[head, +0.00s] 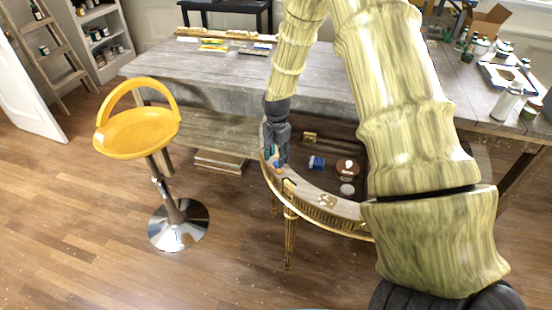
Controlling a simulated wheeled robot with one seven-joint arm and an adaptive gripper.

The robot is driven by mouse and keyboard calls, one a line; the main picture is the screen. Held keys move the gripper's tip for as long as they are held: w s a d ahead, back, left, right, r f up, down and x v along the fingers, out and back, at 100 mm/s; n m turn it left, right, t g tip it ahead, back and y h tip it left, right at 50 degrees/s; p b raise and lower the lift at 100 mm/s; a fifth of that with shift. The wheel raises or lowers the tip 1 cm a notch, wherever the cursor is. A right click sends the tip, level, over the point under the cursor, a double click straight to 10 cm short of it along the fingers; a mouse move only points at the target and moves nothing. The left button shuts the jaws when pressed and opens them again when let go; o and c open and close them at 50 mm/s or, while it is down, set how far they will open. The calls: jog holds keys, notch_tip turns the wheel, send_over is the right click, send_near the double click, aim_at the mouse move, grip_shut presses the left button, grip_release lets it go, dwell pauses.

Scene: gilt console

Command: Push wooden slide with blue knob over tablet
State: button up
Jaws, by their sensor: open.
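My gripper (281,161) points down over the left rim of the gilt console (322,212). Its fingers are small and dark here, and they are open. A small blue and orange piece (278,168) shows right at the fingertips. It may be the blue knob, but I cannot tell, nor whether the fingers touch it. A blue block with a white side (317,162) lies on the dark part of the console, to the right of the gripper. I cannot make out the wooden slide or the tablet for certain; my gripper and arm hide part of the console.
A brown round piece (347,167), a pale disc (347,189) and a gold box (309,137) are also on the console. A yellow stool (137,133) stands left. A grey workbench (220,73) runs behind. Bottles (508,101) stand at right. Floor at front left is clear.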

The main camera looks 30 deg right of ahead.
aim_at(276, 166)
jog(key=shift+f, duration=1.1)
jog(key=shift+c, duration=0.4)
grip_shut()
